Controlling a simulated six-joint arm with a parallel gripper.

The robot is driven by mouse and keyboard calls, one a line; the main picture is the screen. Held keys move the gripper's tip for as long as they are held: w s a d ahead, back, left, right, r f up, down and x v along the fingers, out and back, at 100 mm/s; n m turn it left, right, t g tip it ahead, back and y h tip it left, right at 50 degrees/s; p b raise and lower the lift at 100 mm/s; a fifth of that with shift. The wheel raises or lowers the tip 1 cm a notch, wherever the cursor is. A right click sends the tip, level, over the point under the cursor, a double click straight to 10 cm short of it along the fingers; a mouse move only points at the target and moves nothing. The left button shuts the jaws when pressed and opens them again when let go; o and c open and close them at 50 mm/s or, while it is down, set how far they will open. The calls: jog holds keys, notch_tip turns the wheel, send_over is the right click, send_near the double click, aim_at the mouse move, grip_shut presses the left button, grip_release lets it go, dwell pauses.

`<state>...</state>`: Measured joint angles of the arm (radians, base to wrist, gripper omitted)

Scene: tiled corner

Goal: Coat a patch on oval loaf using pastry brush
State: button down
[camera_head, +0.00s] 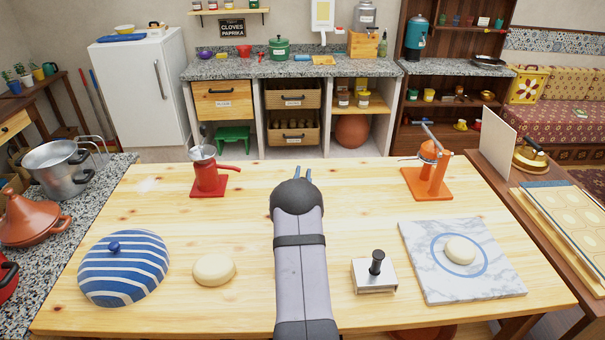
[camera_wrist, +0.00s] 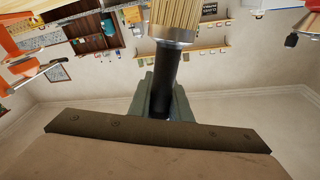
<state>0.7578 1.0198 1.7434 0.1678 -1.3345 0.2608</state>
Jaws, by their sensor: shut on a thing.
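My gripper (camera_head: 303,175) is over the far middle of the wooden table, mostly hidden behind my own arm in the head view. In the wrist view my gripper (camera_wrist: 163,98) is shut on the dark handle of the pastry brush (camera_wrist: 166,75). The brush has a metal collar and straw-coloured bristles, which point away from the fingers. The brush cannot be made out in the head view. A pale oval loaf (camera_head: 214,270) lies on the table left of my arm. A smaller pale dough piece (camera_head: 460,250) lies inside a blue ring on the marble slab (camera_head: 424,276) at right.
A blue-striped dome (camera_head: 123,268) stands left of the loaf. A metal block with a black handle (camera_head: 376,274) stands between my arm and the slab. A red device (camera_head: 209,180) and an orange device (camera_head: 428,175) stand at the back. Bare wood surrounds the loaf.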

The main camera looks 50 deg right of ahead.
jog(key=shift+f+b, duration=0.55)
jog(key=shift+f, duration=1)
jog(key=shift+f+b, duration=0.6)
dwell(0.7)
notch_tip(320, 180, up, 7)
jog(key=p, duration=0.3)
dwell(0.7)
jog(key=shift+r, duration=0.15)
dwell(0.5)
